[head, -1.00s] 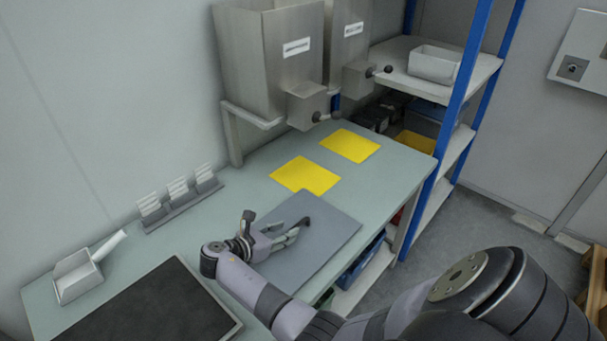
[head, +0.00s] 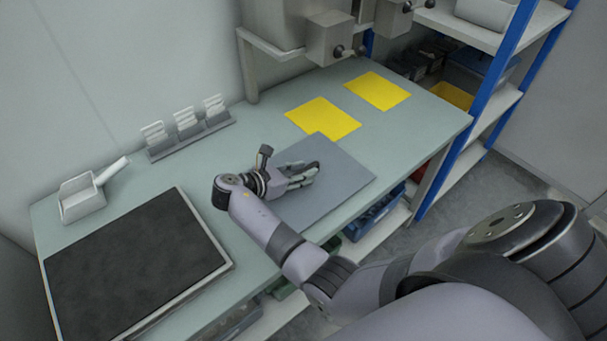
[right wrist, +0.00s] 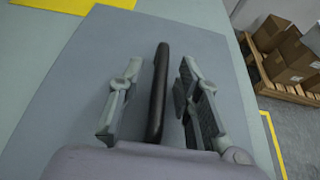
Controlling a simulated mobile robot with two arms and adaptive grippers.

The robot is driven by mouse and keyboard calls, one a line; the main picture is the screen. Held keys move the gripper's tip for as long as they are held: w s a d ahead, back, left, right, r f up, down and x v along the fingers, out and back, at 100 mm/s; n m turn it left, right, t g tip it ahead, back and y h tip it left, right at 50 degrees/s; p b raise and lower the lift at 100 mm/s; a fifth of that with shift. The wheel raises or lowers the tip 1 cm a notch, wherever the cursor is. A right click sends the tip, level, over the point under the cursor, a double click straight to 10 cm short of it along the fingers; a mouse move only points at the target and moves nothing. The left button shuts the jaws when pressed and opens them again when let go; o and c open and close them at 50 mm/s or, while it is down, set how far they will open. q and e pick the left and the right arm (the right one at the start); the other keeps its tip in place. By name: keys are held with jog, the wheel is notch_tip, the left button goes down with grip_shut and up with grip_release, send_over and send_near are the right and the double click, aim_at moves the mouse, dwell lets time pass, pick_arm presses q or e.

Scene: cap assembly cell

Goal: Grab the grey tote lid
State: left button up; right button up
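The grey tote lid (head: 345,180) lies flat on the workbench as a smooth grey panel. It also fills much of the right wrist view (right wrist: 205,35). A black bar handle (right wrist: 158,90) stands on it. My right gripper (head: 306,172) is low over the lid. In the right wrist view its two fingers are open, one on each side of the handle, with a gap on both sides. The lower end of the handle is hidden by the gripper body. My left gripper is not in view.
Two yellow mats (head: 323,119) lie behind the lid. A black mat in a pale frame (head: 130,262) is at the front left, with a white scoop (head: 82,198) and a card rack (head: 188,133) behind it. A blue-posted shelf (head: 500,85) stands at the right.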

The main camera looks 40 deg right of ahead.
jog(key=shift+c, duration=0.6)
jog(key=shift+d, duration=0.1)
jog(key=shift+c, duration=0.8)
jog(key=shift+d+f, duration=0.1)
jog(key=shift+c, duration=1.3)
grip_shut()
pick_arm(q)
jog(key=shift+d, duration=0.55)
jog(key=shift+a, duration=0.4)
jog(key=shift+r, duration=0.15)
